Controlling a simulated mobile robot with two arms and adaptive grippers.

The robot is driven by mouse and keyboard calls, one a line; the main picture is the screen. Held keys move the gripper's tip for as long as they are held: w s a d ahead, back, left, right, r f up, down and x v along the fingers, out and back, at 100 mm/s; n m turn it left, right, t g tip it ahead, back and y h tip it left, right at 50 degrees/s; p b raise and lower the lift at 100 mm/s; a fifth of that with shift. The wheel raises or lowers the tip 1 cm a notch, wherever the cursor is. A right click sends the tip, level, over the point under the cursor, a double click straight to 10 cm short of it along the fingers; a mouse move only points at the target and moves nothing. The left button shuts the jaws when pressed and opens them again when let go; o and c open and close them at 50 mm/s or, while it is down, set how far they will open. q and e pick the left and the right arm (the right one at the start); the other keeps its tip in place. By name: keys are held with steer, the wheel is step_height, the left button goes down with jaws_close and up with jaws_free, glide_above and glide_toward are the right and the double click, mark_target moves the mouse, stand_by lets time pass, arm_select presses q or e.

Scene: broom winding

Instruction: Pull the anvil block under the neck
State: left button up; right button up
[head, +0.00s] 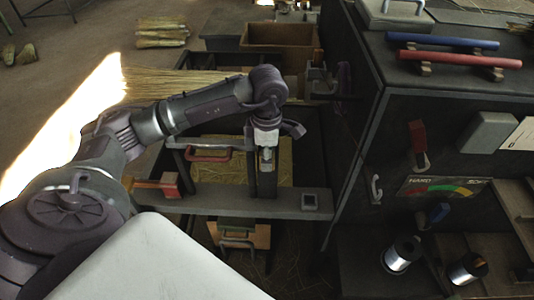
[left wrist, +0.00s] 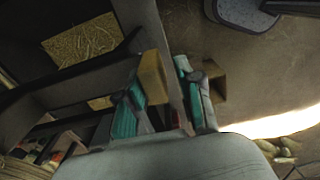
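My left gripper (head: 266,158) points down in the head view beside a dark upright post (head: 266,184) on the grey cross plank (head: 235,201). In the left wrist view its teal-padded fingers (left wrist: 162,103) stand wide apart, with a tan block face (left wrist: 153,77) and a thin grey edge between them. I see no clear grip on either. I cannot tell for sure which piece is the anvil block; the post and tan face are candidates. The broom bristles (head: 170,84) lie behind my left arm, and the neck is hidden. My right gripper is out of view.
A red block with a wooden handle (head: 170,186) sits at the plank's left end. A red U-handle (head: 209,154) is behind the plank. A wooden block with a metal handle (head: 240,234) is below it. A dark cabinet (head: 350,150) closes off the right side.

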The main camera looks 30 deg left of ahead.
arm_select(q)
steer(key=shift+o, duration=0.2)
steer(key=shift+w+r, duration=0.1)
steer(key=shift+r, duration=0.35)
step_height(320, 180, up, 11)
steer(key=shift+r, duration=0.15)
stand_by(0.4)
